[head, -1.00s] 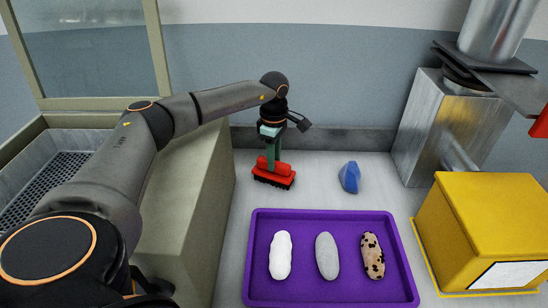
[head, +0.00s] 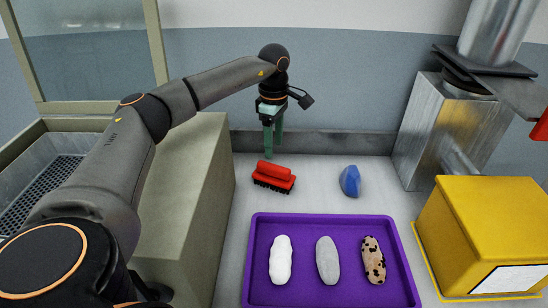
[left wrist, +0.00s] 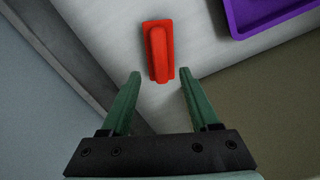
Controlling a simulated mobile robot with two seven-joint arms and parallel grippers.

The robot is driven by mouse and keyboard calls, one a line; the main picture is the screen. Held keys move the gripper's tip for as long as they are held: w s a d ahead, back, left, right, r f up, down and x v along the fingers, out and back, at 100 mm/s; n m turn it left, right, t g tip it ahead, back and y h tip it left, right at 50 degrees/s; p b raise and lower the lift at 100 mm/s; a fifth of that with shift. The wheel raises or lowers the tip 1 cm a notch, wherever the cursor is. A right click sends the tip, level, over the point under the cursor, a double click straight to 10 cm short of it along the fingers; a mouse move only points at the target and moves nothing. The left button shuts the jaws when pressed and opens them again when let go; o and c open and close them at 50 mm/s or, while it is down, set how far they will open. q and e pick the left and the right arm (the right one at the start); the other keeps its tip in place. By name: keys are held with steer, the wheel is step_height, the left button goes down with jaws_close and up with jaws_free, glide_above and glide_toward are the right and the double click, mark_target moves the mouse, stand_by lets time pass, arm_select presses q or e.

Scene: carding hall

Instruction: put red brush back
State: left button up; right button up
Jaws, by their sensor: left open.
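The red brush (head: 273,177) lies on the grey worktop with its dark bristles down and its red handle up, behind the purple tray. It also shows in the left wrist view (left wrist: 158,52), beyond the fingertips. My left gripper (head: 273,145) is above and just behind the brush, pointing down, with clear space between its fingers and the brush. In the left wrist view the green fingers (left wrist: 161,84) are apart with nothing between them. My right gripper is not in view.
A purple tray (head: 331,216) holds a white, a grey and a spotted roll. A blue lump (head: 350,180) lies right of the brush. A yellow box (head: 490,225) and a metal machine (head: 425,130) stand at the right. A beige cabinet (head: 190,190) stands at the left.

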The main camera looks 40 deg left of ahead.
arm_select(q)
steer(key=shift+r, duration=2.65)
